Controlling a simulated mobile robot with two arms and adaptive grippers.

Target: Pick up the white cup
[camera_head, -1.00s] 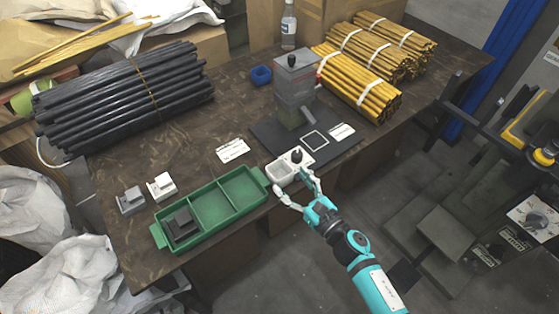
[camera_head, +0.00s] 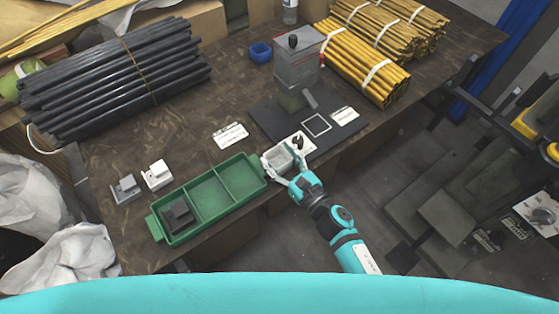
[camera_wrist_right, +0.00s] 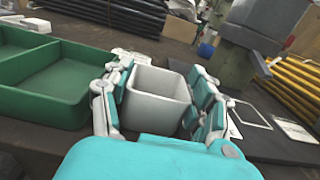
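The white cup (camera_head: 279,158) is a small square, open-topped container at the front edge of the table, beside the right end of the green tray (camera_head: 213,196). My right gripper (camera_head: 280,169) comes from the lower right with a finger on each side of the cup. In the right wrist view the cup (camera_wrist_right: 157,96) stands upright and empty between the two finger pads (camera_wrist_right: 160,100), which appear to lie against its side walls. The cup's base is partly hidden. My left gripper is not in view.
A press (camera_head: 297,68) stands on a dark base plate behind the cup, with a black-knobbed white piece (camera_head: 300,142) close beside the cup. The tray holds a dark block (camera_head: 178,215). Grey (camera_head: 126,189) and white (camera_head: 157,174) fixtures stand left. Pole bundles lie at the back.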

